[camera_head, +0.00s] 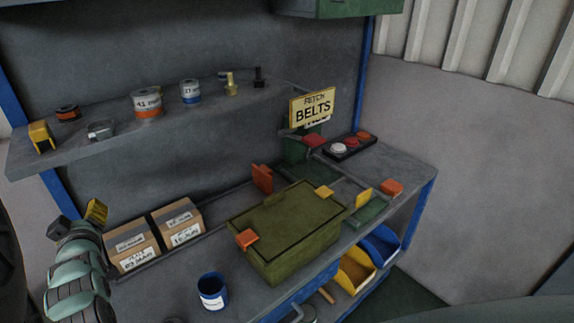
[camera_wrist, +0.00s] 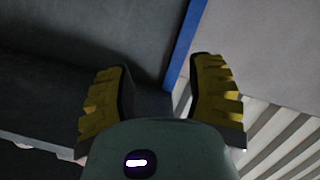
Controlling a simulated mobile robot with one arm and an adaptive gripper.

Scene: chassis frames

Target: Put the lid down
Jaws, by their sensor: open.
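An olive green box (camera_head: 285,255) stands on the workbench in the head view. Its flat green lid (camera_head: 285,222) lies level on top, with a dark line around its edge. An orange latch (camera_head: 247,238) is on the box's front left corner and a yellow one (camera_head: 324,191) at the right. My gripper (camera_head: 78,222) is at the far left, beside the cardboard boxes and apart from the green box. In the wrist view its two yellow ridged fingers (camera_wrist: 160,85) are spread apart with nothing between them.
Two cardboard boxes (camera_head: 133,247) stand left of the green box. A blue cup (camera_head: 212,291) stands in front. A shelf (camera_head: 180,113) with tins runs above. A "BELTS" sign (camera_head: 313,107) and a dark tray of round buttons (camera_head: 350,146) are behind at the right.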

